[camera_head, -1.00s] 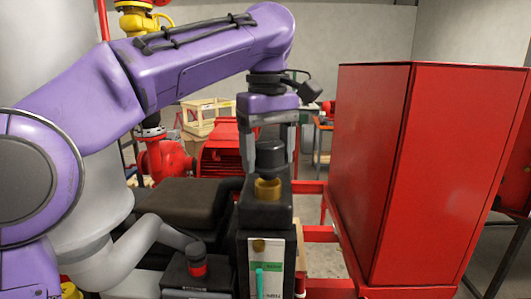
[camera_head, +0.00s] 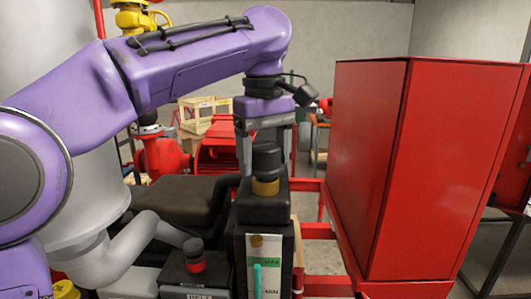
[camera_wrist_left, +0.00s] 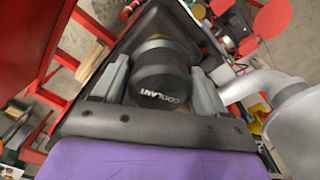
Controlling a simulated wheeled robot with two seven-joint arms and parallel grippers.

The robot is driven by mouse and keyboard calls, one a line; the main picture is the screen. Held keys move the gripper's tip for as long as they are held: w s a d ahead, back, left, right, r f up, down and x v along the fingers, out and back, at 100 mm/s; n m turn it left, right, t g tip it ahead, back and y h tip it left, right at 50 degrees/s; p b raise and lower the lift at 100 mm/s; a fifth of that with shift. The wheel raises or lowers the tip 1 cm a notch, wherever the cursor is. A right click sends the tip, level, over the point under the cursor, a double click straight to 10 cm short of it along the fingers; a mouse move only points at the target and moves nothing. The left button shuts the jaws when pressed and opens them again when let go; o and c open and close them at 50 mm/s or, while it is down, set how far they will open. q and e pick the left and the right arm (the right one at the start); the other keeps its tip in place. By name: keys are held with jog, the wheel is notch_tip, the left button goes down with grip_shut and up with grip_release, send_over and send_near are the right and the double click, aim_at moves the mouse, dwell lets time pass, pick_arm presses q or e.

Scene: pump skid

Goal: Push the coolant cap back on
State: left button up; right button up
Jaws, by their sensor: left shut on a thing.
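The coolant cap (camera_head: 267,157) is a black stepped cylinder, held upright over the brass filler neck (camera_head: 265,188) on the black tank (camera_head: 263,211). Its lower edge meets or nearly meets the top of the neck; I cannot tell how far it is seated. My left gripper (camera_head: 267,163) is shut on the cap from above, a finger on either side. The left wrist view shows the cap (camera_wrist_left: 160,80) with the word COOLANT on its top, between the fingers (camera_wrist_left: 162,88). A sliver of brass (camera_wrist_left: 158,37) shows beyond it. My right gripper is out of view.
A tall red cabinet (camera_head: 385,165) stands close on the right. A red frame (camera_head: 318,232) runs beside the tank. A grey pipe (camera_head: 130,250) and a black box with a red-banded knob (camera_head: 193,255) are at the lower left. A red motor (camera_head: 216,150) is behind.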

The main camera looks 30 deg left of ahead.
pick_arm(q)
jog(key=shift+f, duration=0.8)
